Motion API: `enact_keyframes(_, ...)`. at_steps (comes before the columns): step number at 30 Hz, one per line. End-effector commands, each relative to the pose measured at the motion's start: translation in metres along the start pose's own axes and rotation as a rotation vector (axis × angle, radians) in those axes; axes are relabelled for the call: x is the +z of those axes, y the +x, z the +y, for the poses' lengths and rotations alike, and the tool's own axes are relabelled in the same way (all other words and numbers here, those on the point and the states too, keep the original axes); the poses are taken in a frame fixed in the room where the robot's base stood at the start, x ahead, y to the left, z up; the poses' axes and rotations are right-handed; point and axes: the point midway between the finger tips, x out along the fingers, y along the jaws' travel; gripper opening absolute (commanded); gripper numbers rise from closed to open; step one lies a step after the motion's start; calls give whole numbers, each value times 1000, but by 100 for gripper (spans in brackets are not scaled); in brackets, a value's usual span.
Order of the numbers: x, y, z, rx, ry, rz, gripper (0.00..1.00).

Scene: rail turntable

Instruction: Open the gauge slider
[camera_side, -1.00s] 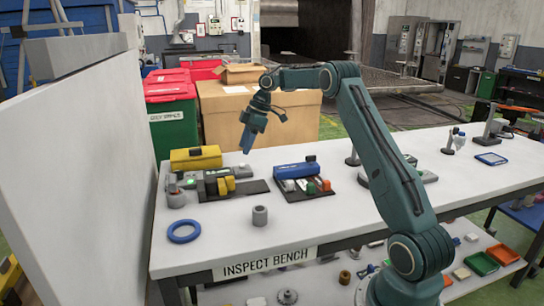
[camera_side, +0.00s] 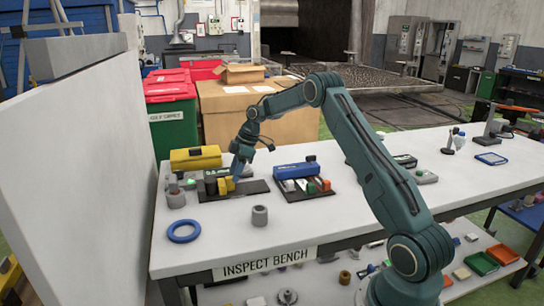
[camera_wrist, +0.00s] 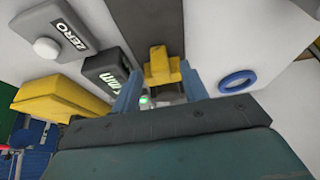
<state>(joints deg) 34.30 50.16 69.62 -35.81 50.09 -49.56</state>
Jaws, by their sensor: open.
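The gauge (camera_side: 254,187) lies at the left of the bench, with a flat dark plate and yellow parts (camera_side: 222,188) at its left end. In the wrist view the dark plate (camera_wrist: 162,22) runs up the picture, with a yellow block (camera_wrist: 158,62) on it. My gripper (camera_side: 236,177) is low over the gauge, beside the yellow parts. In the wrist view its two blue fingers (camera_wrist: 160,92) are apart, and the yellow block shows between and beyond them. I cannot tell whether either finger touches it.
A display box marked mm (camera_wrist: 108,72) and a grey ZERO button box (camera_wrist: 60,35) are close by. A yellow case (camera_side: 196,158) stands behind. A blue ring (camera_side: 184,231), a grey cylinder (camera_side: 260,216) and a blue case with coloured blocks (camera_side: 297,170) are nearby.

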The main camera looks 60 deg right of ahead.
Motion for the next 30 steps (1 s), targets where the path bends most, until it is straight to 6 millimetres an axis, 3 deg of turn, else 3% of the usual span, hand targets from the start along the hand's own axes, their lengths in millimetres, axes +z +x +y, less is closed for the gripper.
enact_keyframes(9,0,31,0,-1,0,-1,44)
enact_keyframes(20,0,35,0,1,0,-1,44)
enact_keyframes(27,0,35,0,0,0,-1,0)
enact_keyframes(30,0,35,0,0,0,-1,0)
